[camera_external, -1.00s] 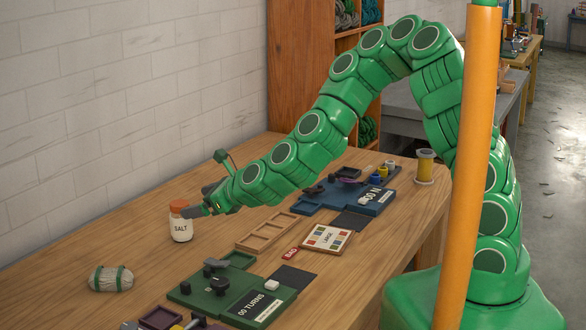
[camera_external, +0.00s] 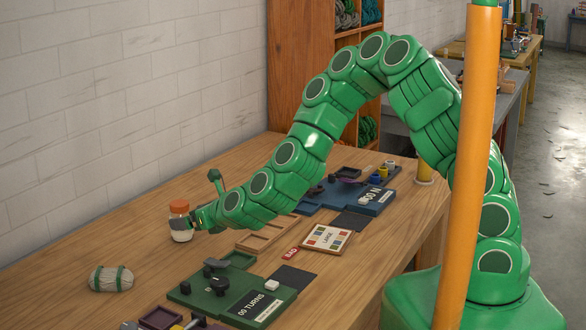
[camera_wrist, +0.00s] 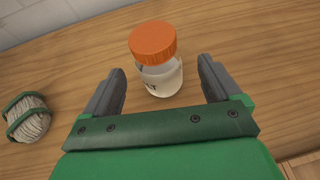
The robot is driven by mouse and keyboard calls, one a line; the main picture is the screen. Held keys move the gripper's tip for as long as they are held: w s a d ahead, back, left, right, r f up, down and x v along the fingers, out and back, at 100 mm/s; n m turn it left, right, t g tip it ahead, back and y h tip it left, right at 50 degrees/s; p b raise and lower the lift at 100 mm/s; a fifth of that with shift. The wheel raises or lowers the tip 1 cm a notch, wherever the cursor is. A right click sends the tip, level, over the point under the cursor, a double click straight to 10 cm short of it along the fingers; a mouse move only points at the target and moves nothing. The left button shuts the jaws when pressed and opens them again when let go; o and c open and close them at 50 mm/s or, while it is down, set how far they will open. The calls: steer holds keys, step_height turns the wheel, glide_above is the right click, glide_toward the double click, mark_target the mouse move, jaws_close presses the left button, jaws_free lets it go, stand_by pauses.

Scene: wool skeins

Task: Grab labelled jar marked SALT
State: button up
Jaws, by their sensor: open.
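The SALT jar (camera_external: 180,236) is clear with pale contents and an orange lid. It stands upright on the wooden table near the wall. In the wrist view the jar (camera_wrist: 160,77) is just ahead of and between my gripper's two dark fingers, with a gap to each side. Only the end of its label shows there. My gripper (camera_wrist: 163,85) is open and empty. In the external view my gripper (camera_external: 194,220) is low at the jar and partly covers its label.
A wool skein (camera_external: 111,279) with green bands lies left of the jar. A green board (camera_external: 222,298), a wooden tray (camera_external: 262,238), a LARGE card (camera_external: 327,239) and a blue board (camera_external: 345,196) lie to the right. The table around the jar is clear.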

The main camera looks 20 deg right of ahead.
steer(key=shift+x, duration=2.25)
steer(key=shift+a+r, duration=0.1)
steer(key=c, duration=1.2)
steer(key=shift+r, duration=0.15)
